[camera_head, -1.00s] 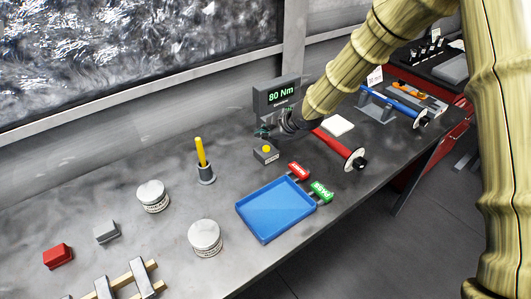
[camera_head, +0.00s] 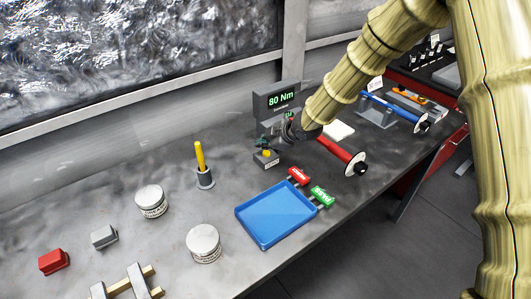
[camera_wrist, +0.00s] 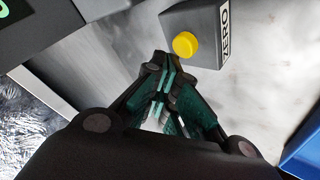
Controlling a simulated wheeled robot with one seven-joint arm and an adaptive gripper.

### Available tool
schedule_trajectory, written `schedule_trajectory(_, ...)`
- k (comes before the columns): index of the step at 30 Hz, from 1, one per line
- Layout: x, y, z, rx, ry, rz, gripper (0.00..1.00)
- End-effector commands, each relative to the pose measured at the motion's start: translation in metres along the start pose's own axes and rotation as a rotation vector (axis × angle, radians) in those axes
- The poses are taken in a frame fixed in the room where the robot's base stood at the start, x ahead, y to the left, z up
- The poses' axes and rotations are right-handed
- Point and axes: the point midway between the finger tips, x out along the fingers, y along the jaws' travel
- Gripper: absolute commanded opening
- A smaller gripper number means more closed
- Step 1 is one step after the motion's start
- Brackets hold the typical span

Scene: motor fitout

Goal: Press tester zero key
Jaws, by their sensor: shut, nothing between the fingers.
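The tester (camera_head: 268,108) stands at the back of the bench with its display reading 80 Nm. The zero key is a yellow round button (camera_wrist: 186,45) on a small grey box (camera_wrist: 205,22) labelled ZERO. In the head view the yellow button (camera_head: 266,153) is on top of the box in front of the tester. My gripper (camera_wrist: 163,70) is shut and empty, its tips close beside the button in the wrist view. In the head view my gripper (camera_head: 264,143) is just behind and above the box. Whether the tips touch the key cannot be told; a gap shows in the wrist view.
A red-handled tool (camera_head: 336,150) lies right of the box. A blue tray (camera_head: 275,215) with red and green tags (camera_head: 322,195) is in front. A grey holder with a yellow stick (camera_head: 203,170) stands left. Round tins (camera_head: 151,201) are further left.

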Motion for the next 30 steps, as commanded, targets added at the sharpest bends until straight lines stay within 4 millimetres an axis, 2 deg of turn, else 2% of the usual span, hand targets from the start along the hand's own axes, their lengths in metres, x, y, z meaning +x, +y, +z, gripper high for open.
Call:
schedule_trajectory(19, -0.0001, -0.0001, 0.0004, 0.000, 0.000, 0.000, 0.00)
schedule_trajectory(30, 0.0064, -0.0033, 0.0045, 0.000, 0.000, 0.000, 0.00)
